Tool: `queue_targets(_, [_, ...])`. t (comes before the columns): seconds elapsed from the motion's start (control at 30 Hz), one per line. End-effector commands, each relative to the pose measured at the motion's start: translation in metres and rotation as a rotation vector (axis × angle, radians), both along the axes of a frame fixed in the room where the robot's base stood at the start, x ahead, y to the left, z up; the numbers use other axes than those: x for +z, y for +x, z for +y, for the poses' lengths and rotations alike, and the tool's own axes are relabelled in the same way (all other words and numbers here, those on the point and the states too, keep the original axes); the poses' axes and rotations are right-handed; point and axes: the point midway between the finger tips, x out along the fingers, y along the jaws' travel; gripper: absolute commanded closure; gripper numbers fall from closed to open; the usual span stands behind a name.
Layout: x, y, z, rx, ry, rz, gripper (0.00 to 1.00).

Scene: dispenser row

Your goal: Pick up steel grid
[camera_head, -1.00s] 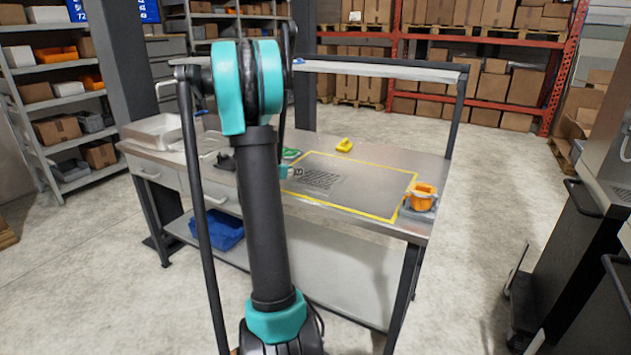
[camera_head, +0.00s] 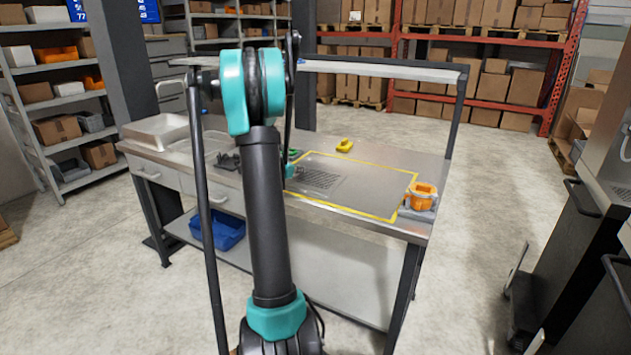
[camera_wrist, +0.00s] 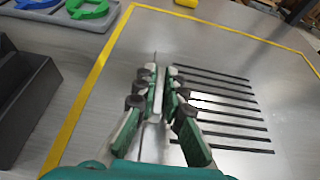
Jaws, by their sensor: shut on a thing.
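The steel grid (camera_head: 319,180) is a flat grey plate with a row of dark parallel slots, over the bench's yellow-outlined area. In the wrist view its slots (camera_wrist: 225,105) lie just right of my gripper (camera_wrist: 160,88). The fingers are closed on the thin left edge of the grid, seen nearly edge-on between the fingertips. The grid looks about level; whether it touches the bench top I cannot tell. In the head view my gripper (camera_head: 291,171) shows only partly beside my arm, at the grid's left side.
On the metal bench (camera_head: 370,217) are a yellow item (camera_head: 344,145) at the back and an orange part (camera_head: 421,195) in a grey holder at the right. A black box (camera_wrist: 22,100), a green part (camera_wrist: 88,8) and a blue part (camera_wrist: 38,3) lie left of the yellow line.

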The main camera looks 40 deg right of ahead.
Motion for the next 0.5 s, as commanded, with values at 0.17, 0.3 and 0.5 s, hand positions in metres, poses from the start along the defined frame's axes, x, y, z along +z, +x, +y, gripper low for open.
queue_targets(0.17, [0.000,0.000,0.000,0.000,0.000,0.001,1.00])
queue_targets(0.3, [0.002,0.000,0.000,0.000,0.000,0.000,1.00])
queue_targets(0.5, [0.018,0.000,0.000,0.000,0.000,0.001,1.00])
